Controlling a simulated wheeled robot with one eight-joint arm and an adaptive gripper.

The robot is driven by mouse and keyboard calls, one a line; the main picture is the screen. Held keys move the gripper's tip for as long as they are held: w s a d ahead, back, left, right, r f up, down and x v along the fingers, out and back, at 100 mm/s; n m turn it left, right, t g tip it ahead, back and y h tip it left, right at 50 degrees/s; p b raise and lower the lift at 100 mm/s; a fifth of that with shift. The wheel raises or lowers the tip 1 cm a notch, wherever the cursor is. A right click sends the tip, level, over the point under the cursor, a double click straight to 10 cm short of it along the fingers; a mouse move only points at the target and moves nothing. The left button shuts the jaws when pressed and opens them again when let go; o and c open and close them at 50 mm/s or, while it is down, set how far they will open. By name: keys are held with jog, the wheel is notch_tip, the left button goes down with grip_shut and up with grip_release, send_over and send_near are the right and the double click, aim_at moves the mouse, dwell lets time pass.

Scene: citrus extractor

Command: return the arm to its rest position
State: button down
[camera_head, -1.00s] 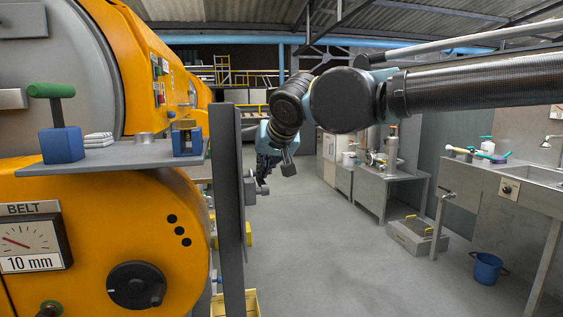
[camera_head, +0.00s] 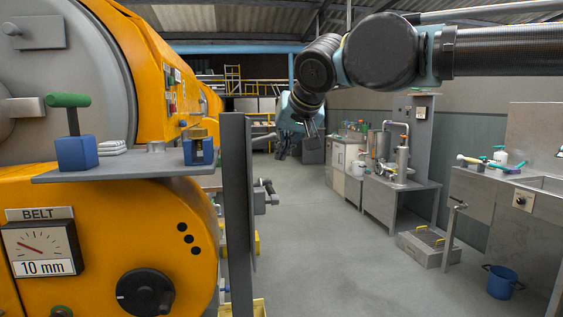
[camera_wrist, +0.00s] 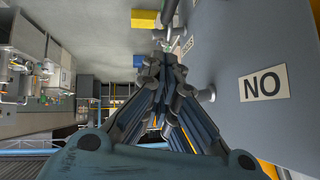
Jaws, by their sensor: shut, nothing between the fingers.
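My arm reaches in from the upper right of the head view and bends downward near the middle. My gripper (camera_head: 281,152) hangs in the air at the arm's end, to the right of the orange machine (camera_head: 130,240). In the wrist view my gripper (camera_wrist: 162,62) shows with its fingertips together. It is shut and empty. In the wrist view a grey panel with a "NO" label (camera_wrist: 264,86) stands to its right. I cannot tell the exact gap between the two.
A grey upright post (camera_head: 237,200) and a shelf (camera_head: 125,167) with a green-handled tool stand at the left. A steel bench (camera_head: 400,187), a low grey box (camera_head: 428,247), a sink unit (camera_head: 490,205) and a blue bucket (camera_head: 501,281) are at the right. The floor between is clear.

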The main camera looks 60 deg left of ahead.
jog(key=v, duration=0.4)
jog(key=shift+r, duration=0.3)
jog(key=shift+w, duration=0.1)
